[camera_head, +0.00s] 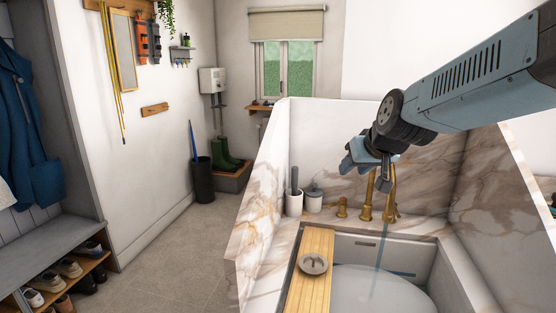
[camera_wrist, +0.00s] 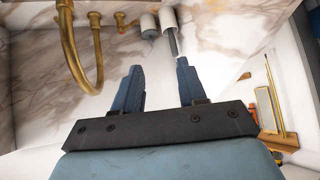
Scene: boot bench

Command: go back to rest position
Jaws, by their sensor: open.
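My gripper (camera_head: 367,165) is in the air above the back part of the sink, in front of the brass tap (camera_head: 369,195) in the head view. In the wrist view my gripper (camera_wrist: 160,88) shows two blue fingers spread apart with nothing between them. The brass tap (camera_wrist: 72,45) curves at the left of the wrist view, apart from the fingers. The white sink (camera_head: 425,250) is below my arm and holds cloudy water (camera_head: 375,290).
A wooden board (camera_head: 318,245) lies across the sink's left side with a round grey item (camera_head: 314,264) on it. A brush holder (camera_head: 294,203) and a lidded pot (camera_head: 313,201) stand on the marble counter. Marble walls rise around the sink. Floor (camera_head: 165,265) at the left is clear.

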